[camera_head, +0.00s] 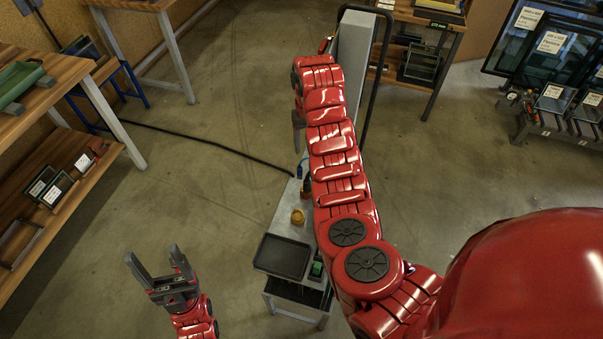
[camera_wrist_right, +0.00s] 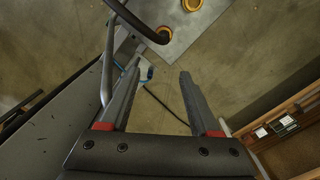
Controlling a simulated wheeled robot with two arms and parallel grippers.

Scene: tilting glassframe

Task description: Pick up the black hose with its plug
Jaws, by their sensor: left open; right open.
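The black hose (camera_head: 215,145) runs across the concrete floor from the blue-legged bench at the left to the grey cart in the middle. Its cart end, with a small blue plug (camera_head: 300,168), is partly covered by my right arm. In the right wrist view the blue plug (camera_wrist_right: 150,72) and the hose (camera_wrist_right: 166,108) appear between the fingers of my right gripper (camera_wrist_right: 160,70). That gripper is open and empty; I cannot tell its distance from the plug. My left gripper (camera_head: 153,253) is open and empty over the floor at the lower left.
The cart (camera_head: 285,222) carries a dark tray (camera_head: 283,257) and a yellow part (camera_head: 298,217). A tall grey panel (camera_head: 352,55) with a black tube frame stands beside my right arm. Wooden shelves (camera_head: 60,205) line the left. Floor between shelves and cart is clear.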

